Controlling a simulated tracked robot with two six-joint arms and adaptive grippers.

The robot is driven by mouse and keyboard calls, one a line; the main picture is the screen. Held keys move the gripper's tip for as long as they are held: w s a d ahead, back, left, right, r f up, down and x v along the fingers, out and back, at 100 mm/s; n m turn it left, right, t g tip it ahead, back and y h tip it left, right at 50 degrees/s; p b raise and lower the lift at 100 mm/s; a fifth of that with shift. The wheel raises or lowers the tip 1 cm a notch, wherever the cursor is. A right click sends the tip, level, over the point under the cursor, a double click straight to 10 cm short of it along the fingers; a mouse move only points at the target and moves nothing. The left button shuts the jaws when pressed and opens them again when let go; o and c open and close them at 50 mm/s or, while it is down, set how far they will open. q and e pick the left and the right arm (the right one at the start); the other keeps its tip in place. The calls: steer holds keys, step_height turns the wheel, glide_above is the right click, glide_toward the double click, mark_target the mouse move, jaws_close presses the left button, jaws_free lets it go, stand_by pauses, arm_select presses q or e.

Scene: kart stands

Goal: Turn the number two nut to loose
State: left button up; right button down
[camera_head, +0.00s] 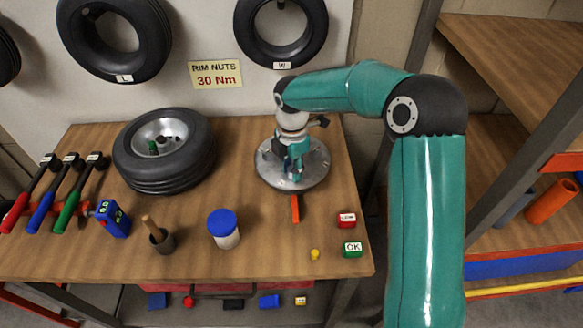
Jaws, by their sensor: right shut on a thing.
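A round silver rim plate (264,172) lies on the wooden bench, right of the tyre. My right gripper (293,165) points down over the plate, a little right of its middle. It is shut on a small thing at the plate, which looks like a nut. The fingers hide most of this thing, and I cannot read a number on it or see how it is turned. No other nut on the plate can be made out clearly. My left gripper is not in view.
A tyre with rim (170,160), torque wrenches (75,195), a blue gauge (112,218), a cup with a brush (160,238), a blue-lidded jar (223,228), an orange stick (295,208), a red block (346,220) and a green OK block (352,249) stand around. The front middle has free room.

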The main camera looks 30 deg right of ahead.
mark_target(291, 169)
steer(key=shift+w+d+r, duration=0.1)
steer(key=shift+w+r, duration=0.05)
steer(key=shift+r, duration=0.05)
steer(key=c, duration=1)
jaws_free()
steer(key=shift+o, duration=0.8)
steer(key=shift+f, duration=0.15)
step_height(291, 169, up, 12)
steer(key=shift+f, duration=0.1)
